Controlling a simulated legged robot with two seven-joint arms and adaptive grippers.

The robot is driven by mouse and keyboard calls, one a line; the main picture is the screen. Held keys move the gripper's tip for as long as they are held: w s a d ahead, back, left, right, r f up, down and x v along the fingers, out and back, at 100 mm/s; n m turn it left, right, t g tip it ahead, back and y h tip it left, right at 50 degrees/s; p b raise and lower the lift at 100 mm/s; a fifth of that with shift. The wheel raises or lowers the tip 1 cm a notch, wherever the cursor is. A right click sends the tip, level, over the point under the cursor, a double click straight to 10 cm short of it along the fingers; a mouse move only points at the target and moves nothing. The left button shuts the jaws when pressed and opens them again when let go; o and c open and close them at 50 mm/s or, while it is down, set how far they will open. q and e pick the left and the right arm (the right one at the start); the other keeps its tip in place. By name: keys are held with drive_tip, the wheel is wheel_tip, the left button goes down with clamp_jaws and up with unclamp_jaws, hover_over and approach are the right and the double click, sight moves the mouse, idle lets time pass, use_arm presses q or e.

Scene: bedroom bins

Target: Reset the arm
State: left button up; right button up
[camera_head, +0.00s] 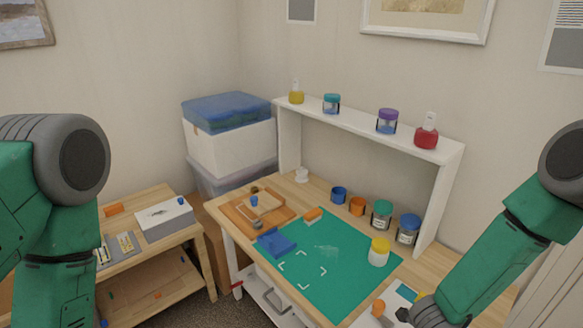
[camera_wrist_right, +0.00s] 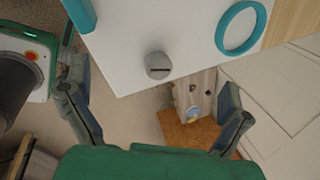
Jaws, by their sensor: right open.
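My right arm (camera_head: 505,240) comes in from the right in the head view, angled down and left over the workbench's front right corner. Its gripper (camera_head: 420,312) is partly cut off at the bottom edge. In the right wrist view my right gripper (camera_wrist_right: 152,85) is open, its two fingers wide apart with nothing between them. Beyond them show a white surface with a grey slotted knob (camera_wrist_right: 158,66) and a teal ring (camera_wrist_right: 241,27). My left arm (camera_head: 50,215) fills the left edge of the head view; its gripper is out of view.
The wooden workbench (camera_head: 225,220) bears a green mat (camera_head: 335,270), a blue block (camera_head: 276,242), a yellow-topped jar (camera_head: 379,252) and several other jars. A white shelf (camera_head: 380,125) stands behind. Bins (camera_head: 232,145) and a low wooden table (camera_head: 180,245) stand left.

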drive_tip(key=s+a+r+n+y+b, duration=0.1)
drive_tip(key=s+a+n+y, duration=0.1)
drive_tip(key=s+n, duration=1.15)
drive_tip(key=s+a+r+n+y, duration=0.15)
drive_tip(key=s+n, duration=0.45)
drive_tip(key=n, duration=1.4)
wheel_tip(320, 180, down, 17)
drive_tip(key=b, duration=1.7)
drive_tip(key=shift+d+f+b, duration=0.15)
drive_tip(key=shift+d+b, duration=0.05)
drive_tip(key=shift+b, duration=0.1)
drive_tip(key=shift+h, duration=0.25)
